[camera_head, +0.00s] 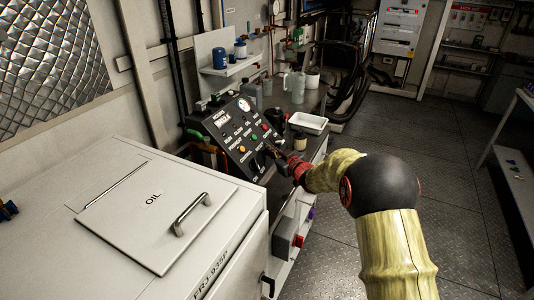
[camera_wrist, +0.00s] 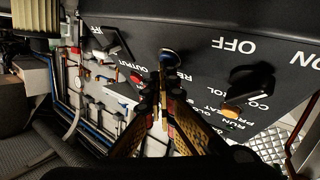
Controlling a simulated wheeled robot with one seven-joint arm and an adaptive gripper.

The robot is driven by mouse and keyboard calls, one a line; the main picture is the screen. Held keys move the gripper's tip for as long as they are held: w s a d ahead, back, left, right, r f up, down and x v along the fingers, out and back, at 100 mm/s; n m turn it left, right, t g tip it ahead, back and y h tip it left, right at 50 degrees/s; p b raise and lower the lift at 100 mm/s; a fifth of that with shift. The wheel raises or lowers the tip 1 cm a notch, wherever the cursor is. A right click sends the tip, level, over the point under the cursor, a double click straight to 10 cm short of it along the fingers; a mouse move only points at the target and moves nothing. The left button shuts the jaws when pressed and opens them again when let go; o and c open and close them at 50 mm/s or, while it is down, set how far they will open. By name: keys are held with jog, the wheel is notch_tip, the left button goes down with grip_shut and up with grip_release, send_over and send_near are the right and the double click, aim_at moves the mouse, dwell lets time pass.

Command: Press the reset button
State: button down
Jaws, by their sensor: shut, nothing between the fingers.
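The dark sloped control panel (camera_head: 232,130) has several coloured buttons, knobs and a round gauge. My gripper (camera_head: 268,149) is shut and empty in front of the panel's lower right part. In the head view my gripper and arm hide that part of the panel.
Black rotary switches (camera_wrist: 250,82) flank the fingers, with an orange button (camera_wrist: 232,110) to the right.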

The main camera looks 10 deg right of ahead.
dwell(0.4)
jog(key=shift+s+d+r+p, duration=0.4)
jog(key=shift+d+r+p, duration=0.15)
jog(key=shift+r+p, duration=0.1)
jog(key=s+d+r+p, duration=0.2)
jog(key=r+p, duration=0.1)
jog(key=shift+d+r, duration=0.2)
jog(key=shift+d, duration=0.2)
dwell(0.3)
